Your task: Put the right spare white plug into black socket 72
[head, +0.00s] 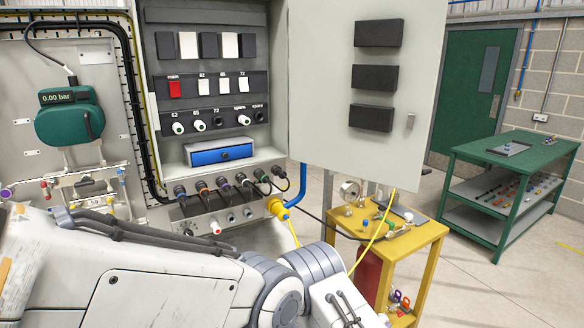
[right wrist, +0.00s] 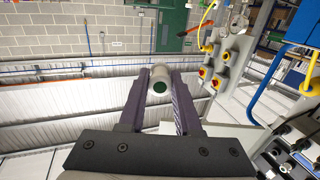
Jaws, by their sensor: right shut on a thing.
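The socket row on the open cabinet shows in the head view. Black socket 72 (head: 218,122) is empty. The left spare socket holds a white plug (head: 244,120); the right spare socket (head: 259,116) is dark and has no plug in it. My right gripper (right wrist: 160,84) is shut on a white plug (right wrist: 160,73) with a dark green end, in the right wrist view. The plug is held in the air between the fingertips, apart from the panel. The right gripper does not show in the head view. My left gripper is not in view.
White plugs sit in sockets 62 (head: 179,127) and 65 (head: 199,125). A blue drawer (head: 221,153) lies below the row. The open cabinet door (head: 335,120) stands right of it. A yellow cart (head: 392,258) and a green bench (head: 504,165) stand further right.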

